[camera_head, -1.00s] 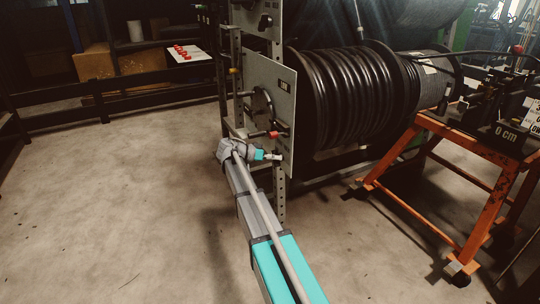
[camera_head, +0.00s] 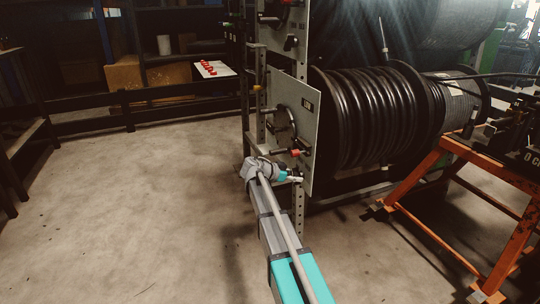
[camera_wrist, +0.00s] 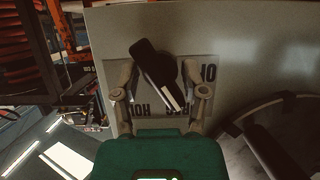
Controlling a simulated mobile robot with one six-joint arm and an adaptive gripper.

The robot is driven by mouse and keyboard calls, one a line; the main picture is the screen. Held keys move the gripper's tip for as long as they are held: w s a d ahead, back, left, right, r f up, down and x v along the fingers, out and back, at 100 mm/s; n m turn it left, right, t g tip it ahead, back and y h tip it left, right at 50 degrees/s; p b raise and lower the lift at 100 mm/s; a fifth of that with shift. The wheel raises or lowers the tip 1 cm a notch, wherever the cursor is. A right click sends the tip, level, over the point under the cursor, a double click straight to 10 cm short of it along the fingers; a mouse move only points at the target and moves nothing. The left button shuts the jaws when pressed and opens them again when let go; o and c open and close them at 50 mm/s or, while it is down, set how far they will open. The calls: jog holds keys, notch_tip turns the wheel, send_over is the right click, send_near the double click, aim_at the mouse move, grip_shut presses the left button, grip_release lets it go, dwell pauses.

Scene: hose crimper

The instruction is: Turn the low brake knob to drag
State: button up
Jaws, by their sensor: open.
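In the wrist view the black brake knob (camera_wrist: 157,76) with a white stripe at one end sits on a lettered label plate (camera_wrist: 211,72) on a grey panel. It lies tilted, its striped end toward the lower right. My gripper (camera_wrist: 159,68) is open, with one finger on each side of the knob and gaps visible; I cannot tell whether either touches. The knob and my fingers hide part of the lettering. In the head view my gripper (camera_head: 296,179) is at the lower edge of the grey panel (camera_head: 308,130); I cannot make out the low knob there.
A round dark disc (camera_head: 285,122) and a red-tipped handle (camera_head: 295,152) are on the panel above my gripper. A black hose reel (camera_head: 375,115) stands behind it. An orange stand (camera_head: 415,180) is at the right. The floor at left (camera_head: 130,220) is clear.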

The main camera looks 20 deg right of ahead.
jog(key=m+t+b, duration=0.1)
jog(key=m+t, duration=0.2)
jog(key=m, duration=0.1)
jog(key=shift+s, duration=0.15)
jog(key=p+v, duration=0.5)
jog(key=v, duration=0.9)
jog(key=s+a+r+n+g+y+p, duration=0.1)
jog(key=s+r+n+y+p, duration=0.2)
jog(key=p, duration=0.9)
jog(key=s+a+r+n+g+y+p, duration=0.1)
jog(key=s+a+r+n+y+p, duration=0.1)
jog(key=s+r+n+p, duration=0.6)
notch_tip(320, 180, up, 5)
jog(key=s+y+p, duration=0.1)
jog(key=p, duration=0.4)
jog(key=shift+f+y, duration=0.25)
jog(key=shift+y, duration=0.05)
dwell(0.5)
jog(key=s+a+f+n+g+y, duration=0.1)
jog(key=s+a+f+n+y, duration=0.2)
jog(key=s+a+n+y, duration=0.3)
jog(key=s+a+n, duration=0.1)
jog(key=s+n, duration=0.3)
jog(key=shift+s+a+n+y, duration=0.25)
jog(key=shift+n+y, duration=0.05)
jog(key=shift+y, duration=0.1)
